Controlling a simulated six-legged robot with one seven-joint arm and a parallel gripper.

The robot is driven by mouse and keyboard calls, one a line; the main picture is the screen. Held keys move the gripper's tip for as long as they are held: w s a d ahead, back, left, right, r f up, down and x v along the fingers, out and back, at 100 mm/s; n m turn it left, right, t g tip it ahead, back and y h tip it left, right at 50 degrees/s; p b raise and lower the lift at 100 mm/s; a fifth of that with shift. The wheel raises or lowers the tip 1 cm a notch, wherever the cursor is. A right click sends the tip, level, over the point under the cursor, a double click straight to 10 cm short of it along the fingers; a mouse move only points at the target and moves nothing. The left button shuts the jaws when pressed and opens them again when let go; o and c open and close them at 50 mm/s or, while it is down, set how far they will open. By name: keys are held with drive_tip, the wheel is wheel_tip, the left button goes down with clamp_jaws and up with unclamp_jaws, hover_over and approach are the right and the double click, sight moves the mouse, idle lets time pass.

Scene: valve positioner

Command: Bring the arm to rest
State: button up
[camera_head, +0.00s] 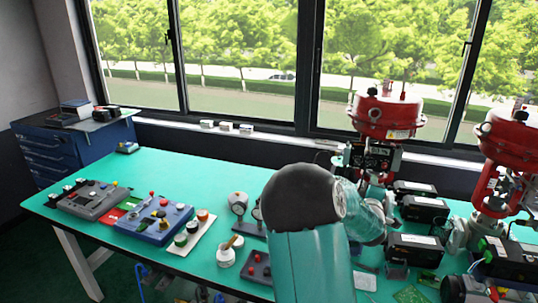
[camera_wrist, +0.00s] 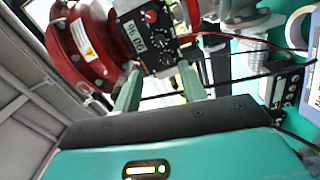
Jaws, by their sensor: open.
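My arm (camera_head: 310,262) rises from the bottom of the head view, bends at a dark rounded joint and reaches right toward the red valve (camera_head: 385,115). My gripper is not clearly visible there. In the wrist view my gripper (camera_wrist: 161,78) is open, its two green fingers apart with nothing held between them. Beyond the fingers is the positioner box (camera_wrist: 146,38) with a digital display and a red knob, beside the red valve body (camera_wrist: 88,42). I cannot tell whether the fingers touch the box. The wrist picture is tilted.
The green bench (camera_head: 150,170) carries a grey control box (camera_head: 93,198), a blue control box (camera_head: 153,222) and gauges (camera_head: 238,203) left of my arm. A second red valve (camera_head: 507,135) and several black boxes (camera_head: 412,248) crowd the right. The bench's back left is mostly clear.

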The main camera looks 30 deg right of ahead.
drive_tip(key=shift+w, duration=0.1)
drive_tip(key=a+r+m+g+y, duration=0.2)
drive_tip(key=a+m+y, duration=0.65)
drive_tip(key=a, duration=2.05)
drive_tip(key=s+a+r+n+g+y, duration=0.2)
drive_tip(key=s+a+g+y, duration=0.2)
drive_tip(key=s+a, duration=1.4)
drive_tip(key=a+y, duration=0.1)
drive_tip(key=a, duration=0.2)
